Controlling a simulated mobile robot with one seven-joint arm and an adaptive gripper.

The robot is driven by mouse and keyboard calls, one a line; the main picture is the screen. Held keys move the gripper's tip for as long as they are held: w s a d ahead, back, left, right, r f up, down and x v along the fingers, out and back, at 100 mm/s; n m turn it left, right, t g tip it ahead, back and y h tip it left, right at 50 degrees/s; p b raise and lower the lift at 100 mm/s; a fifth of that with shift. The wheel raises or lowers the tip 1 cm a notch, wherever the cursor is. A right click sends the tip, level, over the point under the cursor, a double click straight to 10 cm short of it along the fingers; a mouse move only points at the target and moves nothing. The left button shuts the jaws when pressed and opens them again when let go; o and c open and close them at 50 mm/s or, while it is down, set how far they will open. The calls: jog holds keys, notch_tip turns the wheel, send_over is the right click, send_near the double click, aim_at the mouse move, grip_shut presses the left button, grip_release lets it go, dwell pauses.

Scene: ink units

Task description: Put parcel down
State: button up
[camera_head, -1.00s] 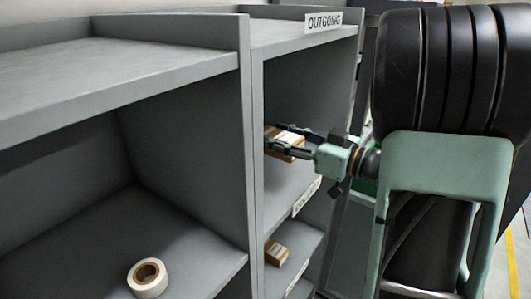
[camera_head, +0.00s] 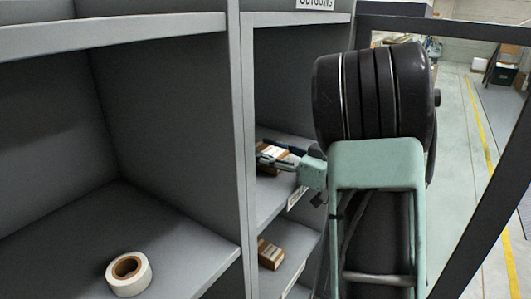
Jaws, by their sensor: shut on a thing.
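A small brown parcel (camera_head: 272,160) with a white label is in my gripper (camera_head: 275,158), inside the middle compartment of the narrow right-hand shelf column. My gripper is shut on the parcel. The parcel is at or just above the compartment's grey shelf board (camera_head: 268,203); I cannot tell whether it touches.
A second brown parcel (camera_head: 270,254) lies on the shelf below. A roll of tape (camera_head: 129,274) lies in the wide left compartment. A grey divider (camera_head: 240,150) stands close left of my gripper. An "OUTGOING" label (camera_head: 316,4) is on the upper shelf edge.

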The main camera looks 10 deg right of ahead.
jog(key=shift+f, duration=0.1)
jog(key=o, duration=1.3)
jog(key=shift+r, duration=0.2)
jog(key=b+v, duration=0.2)
jog(key=v, duration=1)
jog(key=shift+b, duration=0.4)
jog(key=shift+d, duration=0.1)
